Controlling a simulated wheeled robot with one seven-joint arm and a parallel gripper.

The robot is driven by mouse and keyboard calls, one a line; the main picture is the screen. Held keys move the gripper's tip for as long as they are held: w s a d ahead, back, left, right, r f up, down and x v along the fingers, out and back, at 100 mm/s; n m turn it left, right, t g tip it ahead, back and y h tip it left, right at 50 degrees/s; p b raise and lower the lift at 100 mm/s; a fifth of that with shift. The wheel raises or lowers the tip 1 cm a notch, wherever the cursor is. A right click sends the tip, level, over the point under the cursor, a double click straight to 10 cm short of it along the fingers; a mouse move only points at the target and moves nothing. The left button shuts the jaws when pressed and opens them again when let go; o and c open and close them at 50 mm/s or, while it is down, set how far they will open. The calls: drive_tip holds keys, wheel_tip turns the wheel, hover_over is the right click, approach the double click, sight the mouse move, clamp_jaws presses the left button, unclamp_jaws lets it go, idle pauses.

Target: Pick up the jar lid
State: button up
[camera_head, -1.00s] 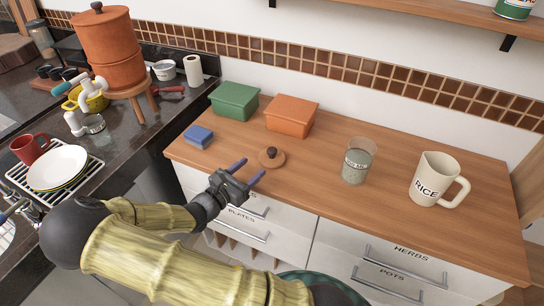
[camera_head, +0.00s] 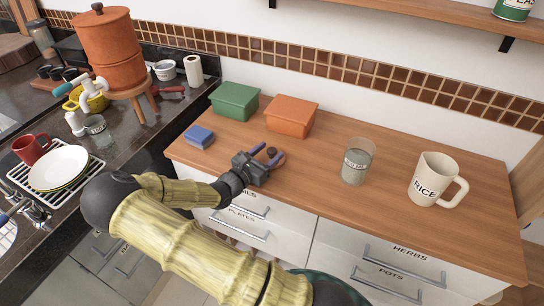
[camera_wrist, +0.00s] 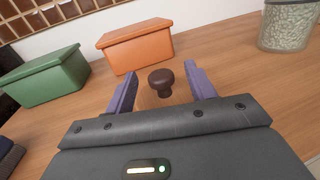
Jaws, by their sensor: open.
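The jar lid (camera_head: 278,160) is a wooden disc with a dark brown round knob, lying on the wooden counter in front of the orange box. In the wrist view its knob (camera_wrist: 161,80) stands between and a little beyond my fingertips, and much of the disc is hidden. My gripper (camera_head: 266,154) is open and empty, its two purple fingers pointing at the lid, one on each side of the knob. The fingers also show in the wrist view (camera_wrist: 160,84). A glass jar (camera_head: 356,163) with pale contents stands open to the right.
An orange box (camera_head: 291,117) and a green box (camera_head: 234,101) stand behind the lid. A blue block (camera_head: 199,136) lies to the left. A white RICE jug (camera_head: 436,180) stands at the right. The counter between lid and jar is clear.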

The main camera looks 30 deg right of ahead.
drive_tip(key=x, duration=0.2)
drive_tip(key=shift+w+d, duration=0.1)
drive_tip(key=shift+d, duration=0.2)
drive_tip(key=shift+a, duration=0.1)
drive_tip(key=shift+c, duration=0.4)
drive_tip(key=c, duration=1)
